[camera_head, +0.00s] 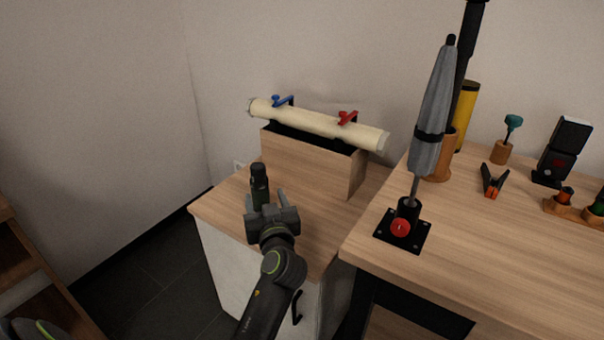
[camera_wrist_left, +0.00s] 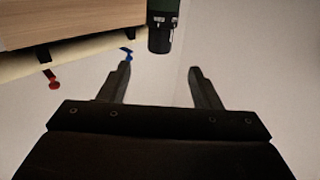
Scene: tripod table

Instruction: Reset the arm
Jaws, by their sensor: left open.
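My left gripper (camera_head: 268,199) is over the left wooden cabinet top, its two fingers apart and nothing between them. In the left wrist view the open fingers (camera_wrist_left: 160,68) show against the wall. A dark cylindrical object (camera_head: 259,182) stands upright on the cabinet just beyond the gripper. In the wrist view, which is upside down, this object (camera_wrist_left: 163,28) lies past the fingertips, apart from them. My right gripper is not in either view.
A wooden block (camera_head: 312,158) bears a cream tube (camera_head: 318,123) with a blue clamp (camera_head: 282,101) and a red clamp (camera_head: 347,118). On the right table (camera_head: 470,250) stand a folded grey umbrella-like item (camera_head: 432,110), a yellow cylinder (camera_head: 466,105), and small tools. The cabinet front right is bare.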

